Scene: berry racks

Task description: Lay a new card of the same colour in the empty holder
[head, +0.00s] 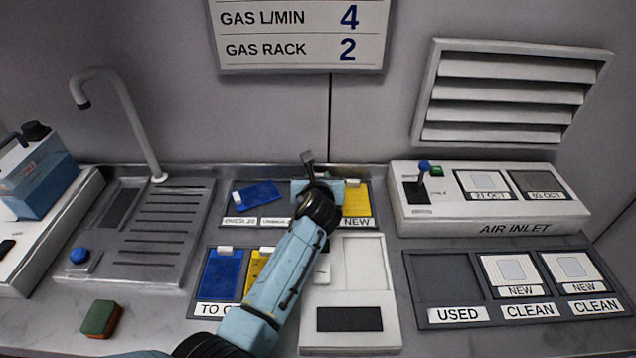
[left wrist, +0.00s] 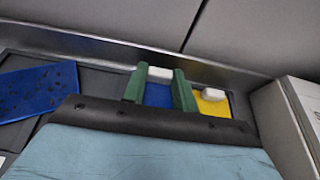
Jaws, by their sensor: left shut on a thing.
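My left gripper (left wrist: 157,88), with green fingers, is shut on a blue card (left wrist: 158,95) with a white tab. It is at the back rack (head: 232,211), between the speckled blue card (head: 258,194) and the yellow card (head: 357,198) over a NEW label. In the left wrist view, the yellow card (left wrist: 213,105) is just right of the fingers and the speckled card (left wrist: 38,90) lies tilted at left. In the head view, my arm hides the gripped card. The front tray (head: 208,259) holds a blue card (head: 222,275) and a partly hidden yellow card (head: 258,267).
A white unit (head: 374,262) with an empty pale recess stands right of my arm. The air inlet box (head: 490,214) and a tray (head: 437,318) with an empty USED place and two CLEAN places are at right. A sink (head: 130,232) and sponge (head: 101,319) are at left.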

